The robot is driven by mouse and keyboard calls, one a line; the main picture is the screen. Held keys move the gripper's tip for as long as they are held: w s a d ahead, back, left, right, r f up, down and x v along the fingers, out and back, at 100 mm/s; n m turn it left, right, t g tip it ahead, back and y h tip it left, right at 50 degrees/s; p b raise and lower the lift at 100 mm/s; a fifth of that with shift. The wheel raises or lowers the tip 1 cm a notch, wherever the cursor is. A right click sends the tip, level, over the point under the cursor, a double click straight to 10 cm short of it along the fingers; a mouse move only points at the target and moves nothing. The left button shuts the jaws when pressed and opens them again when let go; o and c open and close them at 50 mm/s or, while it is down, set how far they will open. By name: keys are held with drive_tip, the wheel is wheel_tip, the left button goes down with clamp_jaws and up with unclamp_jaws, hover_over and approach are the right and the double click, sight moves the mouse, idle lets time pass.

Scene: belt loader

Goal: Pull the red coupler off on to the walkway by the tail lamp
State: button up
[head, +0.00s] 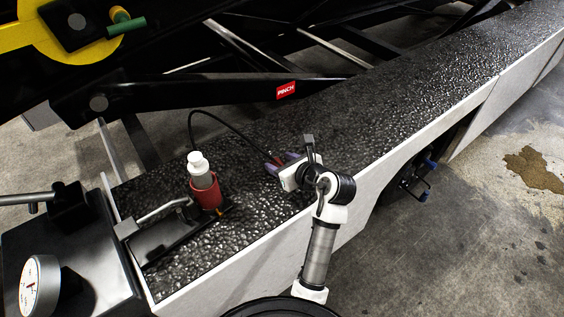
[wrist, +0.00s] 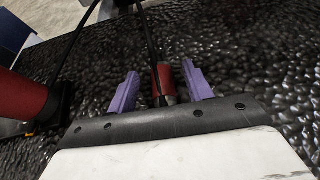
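The red coupler (wrist: 163,78) shows in the wrist view between the two purple fingers of my gripper (wrist: 161,82). Dark gaps show on both sides of it, so the fingers are open around it and not pressed on it. In the head view my gripper (head: 276,164) is low over the black textured walkway (head: 340,130), and the coupler is mostly hidden by the fingers. A thin black hose (head: 232,126) arches to it from near the white-topped red cylinder. I cannot tell which thing is the tail lamp.
The red cylinder (head: 206,193) with its white top stands on the walkway left of my gripper; its red body also shows in the wrist view (wrist: 20,98). A dark beam with a red PINCH label (head: 286,90) crosses behind. The walkway is clear toward the upper right.

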drive_tip(key=b+v, duration=0.2)
drive_tip(key=v, duration=1.1)
drive_tip(key=shift+s+d+r, duration=0.2)
drive_tip(key=shift+s, duration=0.1)
drive_tip(key=shift+d, duration=0.1)
